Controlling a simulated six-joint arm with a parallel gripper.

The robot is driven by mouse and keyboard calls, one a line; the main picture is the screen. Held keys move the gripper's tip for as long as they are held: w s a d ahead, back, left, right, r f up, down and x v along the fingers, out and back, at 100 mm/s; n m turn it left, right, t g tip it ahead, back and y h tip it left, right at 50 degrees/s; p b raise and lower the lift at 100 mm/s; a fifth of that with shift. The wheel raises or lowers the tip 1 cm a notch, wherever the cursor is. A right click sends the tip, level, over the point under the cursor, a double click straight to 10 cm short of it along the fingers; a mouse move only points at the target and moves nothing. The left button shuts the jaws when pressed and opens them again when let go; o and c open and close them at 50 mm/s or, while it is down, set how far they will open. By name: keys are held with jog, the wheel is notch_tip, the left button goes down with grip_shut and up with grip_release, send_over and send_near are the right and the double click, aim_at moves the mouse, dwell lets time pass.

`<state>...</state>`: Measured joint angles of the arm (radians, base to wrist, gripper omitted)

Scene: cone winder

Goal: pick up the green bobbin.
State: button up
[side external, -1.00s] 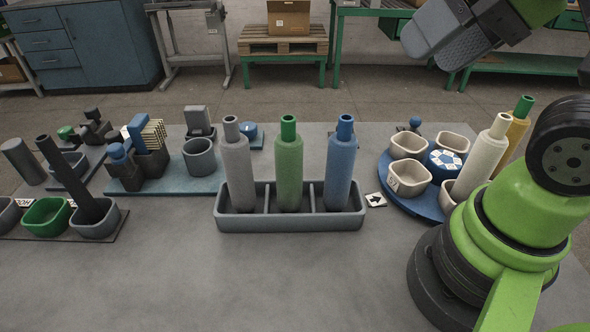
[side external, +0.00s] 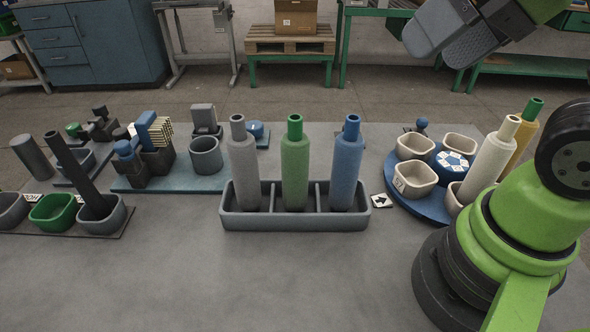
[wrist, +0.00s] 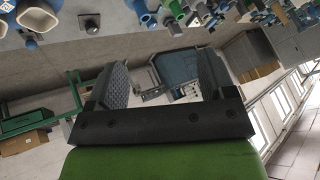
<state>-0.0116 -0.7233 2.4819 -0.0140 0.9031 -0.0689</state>
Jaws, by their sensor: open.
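The green bobbin (side external: 295,172) stands upright in the middle compartment of a grey three-part tray (side external: 295,222). A grey bobbin (side external: 243,172) stands to its left and a blue bobbin (side external: 346,170) to its right, both apart from it. My gripper (side external: 452,36) is at the top right of the side view, high above the table and well away from the bobbins. Its two jaws are apart with nothing between them. In the wrist view my gripper (wrist: 162,80) is also empty, facing the room. A green bobbin top (wrist: 177,9) shows at the upper edge there.
A blue round stand (side external: 408,198) with cream cups, a cream bobbin (side external: 489,162) and a yellow bobbin (side external: 524,135) lies right of the tray. Cups and a leaning dark bar (side external: 78,172) are at left. The table front (side external: 220,285) is clear.

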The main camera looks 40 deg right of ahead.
jog(key=w+n+g, duration=0.2)
jog(key=w+n, duration=0.2)
jog(key=n, duration=0.6)
jog(key=n+g+h, duration=0.2)
jog(key=n+h, duration=0.1)
jog(key=n, duration=2.1)
send_over(295, 118)
jog(key=s, duration=0.1)
notch_tip(295, 118, down, 6)
jog(key=f, duration=0.2)
jog(key=w+f, duration=0.1)
jog(key=shift+a+f+n, duration=0.2)
jog(key=shift+f+n, duration=0.1)
jog(key=shift+f, duration=0.1)
jog(key=x, duration=0.4)
jog(key=s+x, duration=0.1)
jog(key=shift+w+d+f, duration=0.1)
jog(key=shift+d+f, duration=0.1)
jog(key=shift+f, duration=0.3)
jog(key=c, duration=0.9)
